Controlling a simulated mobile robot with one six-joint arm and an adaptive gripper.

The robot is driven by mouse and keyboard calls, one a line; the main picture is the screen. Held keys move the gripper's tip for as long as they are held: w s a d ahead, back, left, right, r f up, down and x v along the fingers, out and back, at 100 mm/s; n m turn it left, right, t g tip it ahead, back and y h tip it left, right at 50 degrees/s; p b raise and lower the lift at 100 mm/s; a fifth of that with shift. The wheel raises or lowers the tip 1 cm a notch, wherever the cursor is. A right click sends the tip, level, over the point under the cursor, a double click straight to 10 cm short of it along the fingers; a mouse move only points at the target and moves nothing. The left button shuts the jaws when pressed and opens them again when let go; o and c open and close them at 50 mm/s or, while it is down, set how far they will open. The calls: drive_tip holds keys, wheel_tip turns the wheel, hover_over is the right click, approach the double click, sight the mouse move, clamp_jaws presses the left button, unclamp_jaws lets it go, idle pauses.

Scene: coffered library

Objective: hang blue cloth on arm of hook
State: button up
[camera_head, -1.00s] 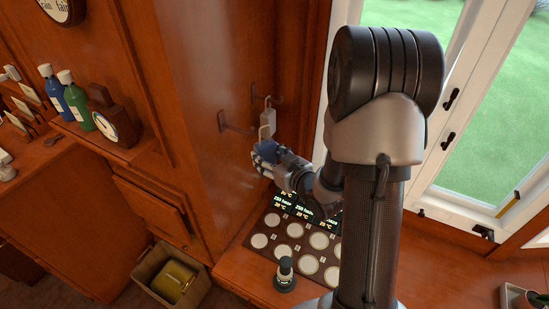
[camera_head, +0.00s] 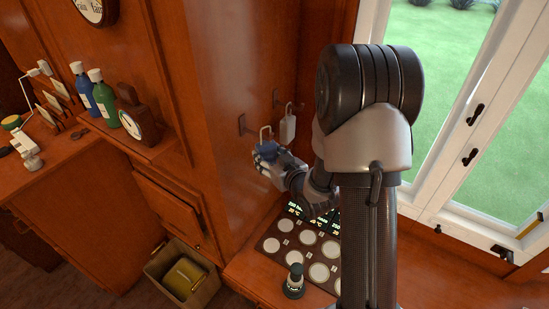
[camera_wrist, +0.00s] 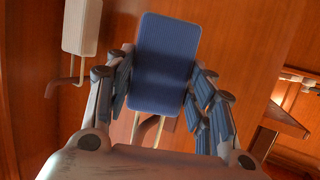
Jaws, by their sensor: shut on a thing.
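The blue cloth (camera_head: 264,150) is held between the fingers of my gripper (camera_head: 271,160) near the wood panel. In the wrist view the blue cloth (camera_wrist: 166,50) is a flat ribbed piece, with my gripper's fingers (camera_wrist: 163,85) on both sides of it. The left hook (camera_head: 242,125) is bare of any other cloth; its arm reaches out just above the blue cloth. In the wrist view a metal hook arm (camera_wrist: 150,128) shows beside the cloth's lower edge. I cannot tell whether the cloth is on it.
A pale cloth (camera_head: 288,129) hangs on the right hook (camera_head: 293,106), close by. Below are a panel of round pads (camera_head: 303,251) and a dark stamp-like object (camera_head: 293,283). Bottles (camera_head: 104,98) and a clock (camera_head: 136,119) stand on the left shelf. A window is at right.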

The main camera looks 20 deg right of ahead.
drive_tip(key=shift+w+a, duration=0.5)
drive_tip(key=shift+w, duration=0.2)
drive_tip(key=shift+w+a+f+b, duration=0.15)
drive_tip(key=shift+w+f+b, duration=0.1)
drive_tip(key=shift+f+b, duration=0.45)
drive_tip(key=shift+w+a+f+b, duration=0.15)
drive_tip(key=shift+w+f+b, duration=0.1)
drive_tip(key=shift+f+b, duration=0.45)
drive_tip(key=shift+r, duration=0.1)
drive_tip(key=o, duration=1.2)
drive_tip(key=shift+c, duration=0.2)
